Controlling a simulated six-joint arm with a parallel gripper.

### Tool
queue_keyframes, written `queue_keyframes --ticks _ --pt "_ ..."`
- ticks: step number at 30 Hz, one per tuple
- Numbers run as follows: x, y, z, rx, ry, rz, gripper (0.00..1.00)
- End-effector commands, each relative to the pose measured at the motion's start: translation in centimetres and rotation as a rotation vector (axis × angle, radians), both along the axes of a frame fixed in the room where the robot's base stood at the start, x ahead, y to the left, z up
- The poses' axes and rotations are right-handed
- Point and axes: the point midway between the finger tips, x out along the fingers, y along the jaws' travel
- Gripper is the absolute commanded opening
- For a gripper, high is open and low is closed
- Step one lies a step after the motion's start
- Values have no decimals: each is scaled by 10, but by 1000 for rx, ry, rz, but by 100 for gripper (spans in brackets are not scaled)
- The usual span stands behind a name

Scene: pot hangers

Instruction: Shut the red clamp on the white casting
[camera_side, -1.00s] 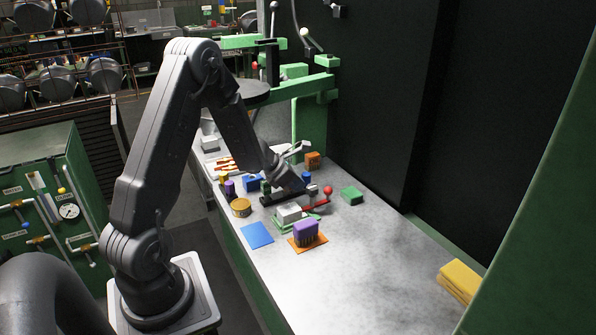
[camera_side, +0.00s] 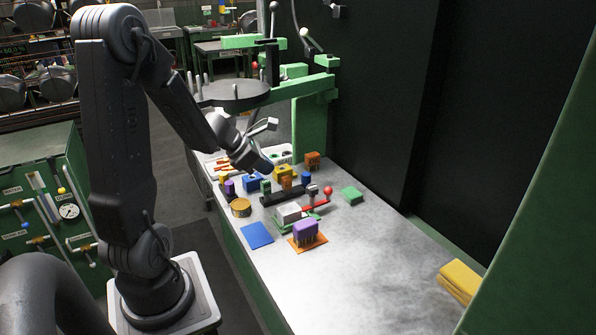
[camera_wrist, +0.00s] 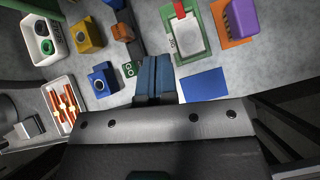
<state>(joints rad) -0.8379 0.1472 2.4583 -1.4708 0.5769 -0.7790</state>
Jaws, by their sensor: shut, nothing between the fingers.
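The white casting (camera_side: 289,210) sits on a green base on the bench. In the wrist view the casting (camera_wrist: 188,36) lies inside a green frame. The red clamp (camera_side: 316,206) is just right of it in the side view, with a red ball (camera_side: 328,190) standing up beside it. In the wrist view the clamp's red part (camera_wrist: 180,9) is at the casting's upper end and partly out of frame. I cannot tell whether it presses on the casting. My gripper (camera_side: 266,170) is shut and empty, above the bench, up and left of the clamp. Its fingers (camera_wrist: 155,76) are together in the wrist view.
A purple block (camera_side: 305,230) on an orange mat stands in front of the casting. A blue mat (camera_side: 256,234) lies to the left.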

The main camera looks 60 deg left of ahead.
Motion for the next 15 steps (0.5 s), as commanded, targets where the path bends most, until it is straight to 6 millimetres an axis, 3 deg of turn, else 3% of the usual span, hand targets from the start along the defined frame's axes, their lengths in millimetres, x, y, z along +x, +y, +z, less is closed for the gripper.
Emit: queue_keyframes --ticks 15 --pt "18 -87 48 296 -57 -557 0"
